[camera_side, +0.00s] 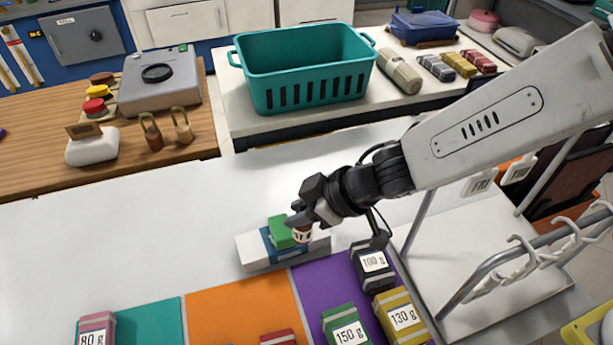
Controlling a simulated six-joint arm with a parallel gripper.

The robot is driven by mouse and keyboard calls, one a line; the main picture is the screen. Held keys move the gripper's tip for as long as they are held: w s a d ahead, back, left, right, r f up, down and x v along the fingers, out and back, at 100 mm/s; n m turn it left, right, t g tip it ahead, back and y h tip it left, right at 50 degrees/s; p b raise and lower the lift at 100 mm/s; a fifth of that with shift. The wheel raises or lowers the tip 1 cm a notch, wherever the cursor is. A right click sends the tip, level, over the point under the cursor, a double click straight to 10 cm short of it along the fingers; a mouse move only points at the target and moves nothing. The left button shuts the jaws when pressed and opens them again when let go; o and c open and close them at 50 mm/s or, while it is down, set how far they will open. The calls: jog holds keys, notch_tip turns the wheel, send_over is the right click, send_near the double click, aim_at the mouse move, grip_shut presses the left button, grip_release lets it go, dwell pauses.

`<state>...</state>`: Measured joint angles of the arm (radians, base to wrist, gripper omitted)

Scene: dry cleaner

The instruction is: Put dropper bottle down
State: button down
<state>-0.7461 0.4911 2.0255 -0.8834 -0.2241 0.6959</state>
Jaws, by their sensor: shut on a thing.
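My gripper (300,222) is near the middle of the white worktop, pointing down and left. It is shut on the dropper bottle (302,234), a small brown bottle with a white label. The fingers hide much of the bottle. In the picture the bottle overlaps a low white block (252,250), beside a green block (280,232) and a blue piece (270,246). I cannot tell whether the bottle touches the block or is held above it.
Weight blocks marked 100 g (373,265), 130 g (402,314), 150 g (346,328) and 80 g (96,330) stand at the front by coloured panels. A teal basket (305,65) is behind. A metal rack (520,275) stands right. The worktop's left (120,220) is clear.

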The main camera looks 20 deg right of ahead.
jog(key=shift+r, duration=5.75)
jog(key=shift+r, duration=0.1)
jog(key=w+d+m+t+h, duration=0.2)
jog(key=w+d+m, duration=0.1)
jog(key=w+d, duration=0.55)
jog(key=w+d+m+t+h, duration=0.1)
jog(key=w+d+m, duration=0.35)
jog(key=d, duration=0.75)
jog(key=w+d+m+h, duration=0.2)
jog(key=d, duration=1)
jog(key=w+d+m+t+h, duration=0.1)
jog(key=w+d+m+h, duration=0.1)
jog(key=d, duration=1)
jog(key=shift+w+r+h, duration=0.2)
jog(key=shift+w+h, duration=0.05)
jog(key=shift+h, duration=0.05)
jog(key=shift+r, duration=0.15)
